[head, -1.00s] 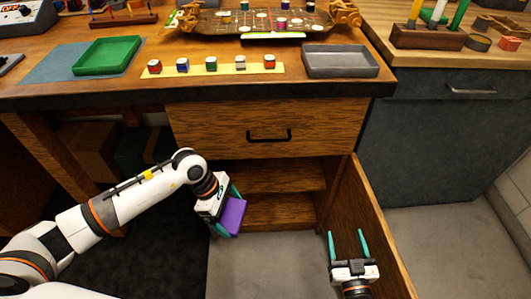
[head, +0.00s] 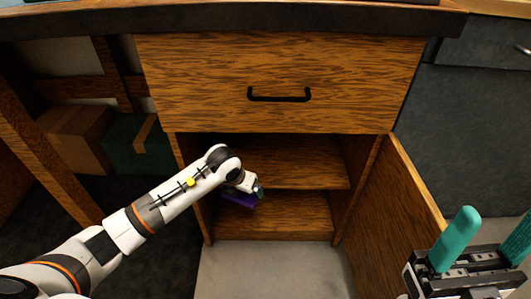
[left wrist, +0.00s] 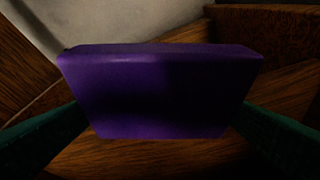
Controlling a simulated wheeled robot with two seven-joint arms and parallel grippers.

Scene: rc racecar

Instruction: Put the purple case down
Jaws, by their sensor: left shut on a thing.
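The purple case (head: 238,200) is inside the open cabinet, in the lower compartment, below the middle shelf (head: 305,175) and just above or on the cabinet floor (head: 285,220). My left gripper (head: 257,192) is shut on it, partly hidden by my wrist in the head view. In the left wrist view the purple case (left wrist: 160,95) fills the middle between the two green fingers, with wood behind and below. Whether it touches the cabinet floor is not clear. My right gripper (head: 492,240) is open and empty at the lower right.
The cabinet door (head: 400,220) stands open on the right, between the cabinet and my right gripper. A closed drawer (head: 280,75) with a black handle is above the opening. A cardboard box (head: 75,140) and a green box (head: 135,150) sit under the table at left.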

